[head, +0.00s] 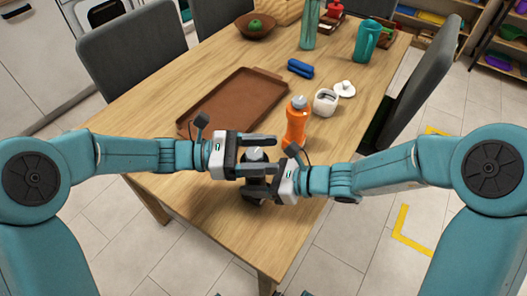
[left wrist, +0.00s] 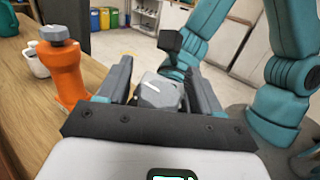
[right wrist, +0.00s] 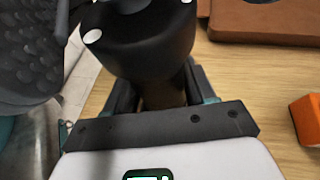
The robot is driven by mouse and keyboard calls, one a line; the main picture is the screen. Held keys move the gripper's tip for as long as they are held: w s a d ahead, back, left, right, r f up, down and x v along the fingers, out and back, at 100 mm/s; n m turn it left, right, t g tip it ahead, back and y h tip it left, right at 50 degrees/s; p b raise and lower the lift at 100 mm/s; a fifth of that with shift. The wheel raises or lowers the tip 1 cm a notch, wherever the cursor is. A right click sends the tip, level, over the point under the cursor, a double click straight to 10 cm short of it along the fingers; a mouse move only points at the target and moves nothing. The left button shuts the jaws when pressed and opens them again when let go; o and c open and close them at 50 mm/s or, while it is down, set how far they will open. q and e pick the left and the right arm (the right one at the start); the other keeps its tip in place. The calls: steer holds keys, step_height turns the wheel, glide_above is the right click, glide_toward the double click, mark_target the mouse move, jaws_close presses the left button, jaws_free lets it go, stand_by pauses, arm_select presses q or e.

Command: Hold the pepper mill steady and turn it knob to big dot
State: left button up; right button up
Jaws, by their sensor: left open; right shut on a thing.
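The pepper mill (head: 254,199) stands at the table's near edge, with a dark body and a grey knob (head: 256,153) on top. The knob also shows in the left wrist view (left wrist: 160,92), with a pale line on it. In the right wrist view the mill (right wrist: 150,45) has a black upper part with a large white dot (right wrist: 92,37) and another white mark at the top edge. My left gripper (head: 268,153) is open, its fingers on either side of the knob. My right gripper (head: 258,184) is shut on the mill's body below; its fingers partly hide it.
An orange bottle (head: 295,122) stands close by to the right, with a white jar (head: 326,102) and its lid (head: 344,89) behind. A brown tray (head: 228,103) lies to the left. A blue object (head: 300,68) lies farther back. Bare table separates the tray and bottle.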

arm_select(q)
steer(key=c, duration=1.1)
steer(key=shift+o, duration=0.2)
steer(key=shift+r+g, duration=0.1)
steer(key=shift+g, duration=0.2)
steer(key=m+g, duration=0.1)
steer(key=g, duration=0.1)
steer(key=m+g+y, duration=0.1)
steer(key=m+g, duration=0.2)
steer(key=g, duration=0.1)
steer(key=shift+s+m+y, duration=0.3)
steer(key=shift+m, duration=0.1)
steer(key=shift+s+a+m+g+y, duration=0.15)
steer(key=shift+m+g+y, duration=0.85)
steer(key=shift+g, duration=0.45)
steer(key=shift+s+a+m+g+y, duration=0.15)
steer(key=shift+m+g+y, duration=0.8)
steer(key=shift+g, duration=0.5)
